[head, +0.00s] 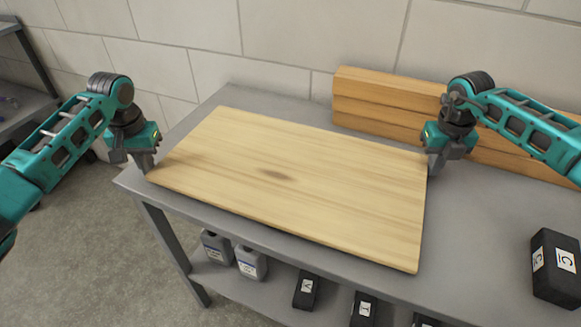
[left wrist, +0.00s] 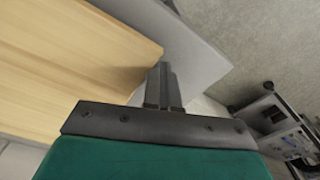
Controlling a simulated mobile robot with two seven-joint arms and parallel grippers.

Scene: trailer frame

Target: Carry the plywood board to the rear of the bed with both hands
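The plywood board (head: 290,185) is a pale, flat panel with a dark knot, lying level over the grey workbench top. It also shows at the left of the left wrist view (left wrist: 75,60). My left gripper (head: 146,164) is at the board's left edge. In the left wrist view its fingers (left wrist: 163,88) look close together beside the board's edge, near a corner; whether they grip it I cannot tell. My right gripper (head: 433,164) is at the board's right edge, towards the back corner. Its fingertips are small and partly hidden, so its opening is unclear.
Stacked wooden planks (head: 385,108) stand at the back right behind my right gripper. A black box marked C (head: 555,267) sits at the right. Grey jugs (head: 251,263) and black boxes (head: 306,291) are on the lower shelf.

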